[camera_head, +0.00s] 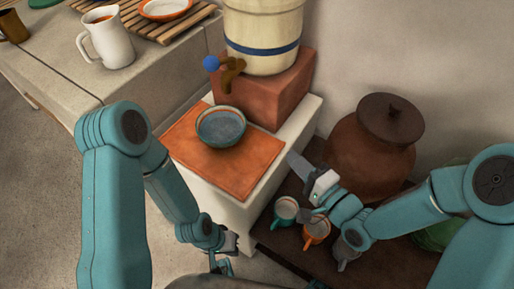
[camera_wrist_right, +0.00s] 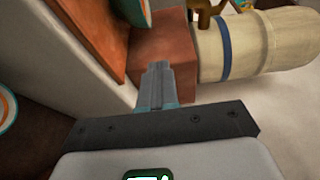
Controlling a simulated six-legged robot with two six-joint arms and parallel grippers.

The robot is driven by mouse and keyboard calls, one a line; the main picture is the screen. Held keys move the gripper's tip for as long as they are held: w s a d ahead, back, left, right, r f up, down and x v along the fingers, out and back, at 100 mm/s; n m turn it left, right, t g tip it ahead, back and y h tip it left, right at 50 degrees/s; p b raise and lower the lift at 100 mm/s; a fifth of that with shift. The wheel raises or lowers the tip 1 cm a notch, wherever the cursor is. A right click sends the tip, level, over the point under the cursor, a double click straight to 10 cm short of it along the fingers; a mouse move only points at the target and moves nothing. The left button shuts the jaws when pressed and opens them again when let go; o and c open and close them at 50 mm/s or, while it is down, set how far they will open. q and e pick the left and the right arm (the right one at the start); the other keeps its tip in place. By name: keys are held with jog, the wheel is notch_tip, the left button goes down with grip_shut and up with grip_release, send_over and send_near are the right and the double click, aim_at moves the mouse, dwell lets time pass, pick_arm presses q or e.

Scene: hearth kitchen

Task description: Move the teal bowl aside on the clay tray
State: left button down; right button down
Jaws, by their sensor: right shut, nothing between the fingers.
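The teal bowl (camera_head: 221,133) sits upright on the flat orange clay tray (camera_head: 240,173), near its back, below the brown spigot. The right wrist view shows part of the bowl (camera_wrist_right: 135,10) at the top edge and the tray (camera_wrist_right: 95,30) beside it. My right gripper (camera_head: 292,158) is shut and empty. It is to the right of the tray, apart from the bowl; its closed fingers (camera_wrist_right: 157,80) point toward the clay block in the wrist view. My left gripper (camera_head: 223,265) is low at the front, below the tray, partly hidden; its jaws are unclear.
A cream crock (camera_head: 264,30) with a blue band stands on a clay block (camera_head: 278,92) behind the bowl. A lidded brown pot (camera_head: 370,150), a teal mug (camera_head: 286,209) and an orange mug (camera_head: 316,232) stand on the right.

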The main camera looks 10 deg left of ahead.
aim_at(215, 145)
jog(key=shift+n+y, duration=0.3)
jog(key=w+a+f+b, duration=0.1)
jog(key=w+a, duration=0.1)
jog(key=w+a+f+b, duration=0.1)
jog(key=w+a+b, duration=0.1)
jog(key=a, duration=0.1)
jog(key=w+a+f+b, duration=0.1)
jog(key=w+a+b, duration=0.1)
jog(key=a, duration=0.1)
jog(key=shift+a+f, duration=0.2)
jog(key=shift+f, duration=0.15)
jog(key=a, duration=0.3)
jog(key=shift+a+b, duration=0.2)
jog(key=shift+b, duration=0.2)
jog(key=shift+a, duration=0.3)
jog(key=shift+a, duration=0.1)
jog(key=a+b, duration=0.1)
jog(key=a, duration=0.2)
jog(key=a+b, duration=0.1)
jog(key=a, duration=0.3)
jog(key=a+b, duration=0.1)
jog(key=a, duration=0.2)
jog(key=shift+s+a+b, duration=0.15)
jog(key=shift+s+b, duration=0.15)
jog(key=shift+s, duration=0.1)
jog(key=shift+a, duration=0.4)
jog(key=shift+d, duration=0.1)
